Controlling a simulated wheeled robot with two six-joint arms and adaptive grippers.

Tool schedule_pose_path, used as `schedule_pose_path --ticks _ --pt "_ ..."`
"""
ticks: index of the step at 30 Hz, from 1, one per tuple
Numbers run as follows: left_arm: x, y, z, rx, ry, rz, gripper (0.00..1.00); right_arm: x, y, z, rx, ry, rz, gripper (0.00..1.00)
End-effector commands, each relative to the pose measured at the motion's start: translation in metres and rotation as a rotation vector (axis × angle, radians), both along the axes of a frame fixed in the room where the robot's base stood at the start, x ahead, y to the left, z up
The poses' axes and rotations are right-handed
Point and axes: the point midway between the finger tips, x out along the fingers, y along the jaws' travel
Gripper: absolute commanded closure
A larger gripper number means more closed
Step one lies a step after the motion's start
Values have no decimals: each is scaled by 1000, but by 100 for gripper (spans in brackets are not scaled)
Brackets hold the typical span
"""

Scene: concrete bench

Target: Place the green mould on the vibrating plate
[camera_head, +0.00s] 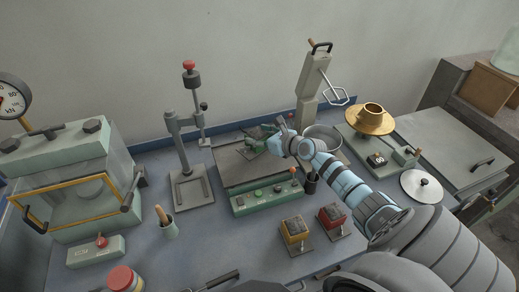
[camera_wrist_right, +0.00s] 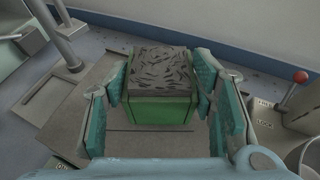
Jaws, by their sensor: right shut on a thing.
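The green mould (camera_wrist_right: 162,108) is a green block with a dark, rough grey fill on top; it sits upright between my right gripper's teal fingers (camera_wrist_right: 160,108) in the right wrist view. In the head view, my right gripper (camera_head: 268,140) reaches from the right and is shut on the mould, which it mostly hides. The vibrating plate (camera_head: 235,172) is a flat grey plate with a green control box (camera_head: 266,197) along its front. The mould is over the rear part of the plate; I cannot tell whether it touches. My left gripper is not in view.
A yellow mould (camera_head: 296,232) and a red mould (camera_head: 334,216) stand in front of the plate. A stand with a red knob (camera_head: 189,64) is left, a metal bowl (camera_head: 322,138) and a tall grey press (camera_head: 312,90) right. The plate's front left is clear.

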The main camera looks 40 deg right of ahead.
Motion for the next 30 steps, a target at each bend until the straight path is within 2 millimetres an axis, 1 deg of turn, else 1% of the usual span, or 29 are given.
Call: schedule_pose_path --ticks 3,6,8,14,17,18,21,30 --pt "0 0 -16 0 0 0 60 1 0 -24 3 -3 -2 100" --pt "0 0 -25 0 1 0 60 1 0 -39 2 -4 -2 100" --pt "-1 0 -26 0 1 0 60 1 0 -40 1 -4 -1 100" --pt "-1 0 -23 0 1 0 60 1 0 -37 0 -4 0 100" --pt "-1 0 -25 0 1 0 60 1 0 -40 0 -4 0 100" --pt "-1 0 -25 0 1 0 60 0 0 -41 1 0 0 44" --pt "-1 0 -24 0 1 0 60 0 0 -40 1 0 0 29" --pt "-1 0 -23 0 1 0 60 0 0 -39 1 0 0 29"
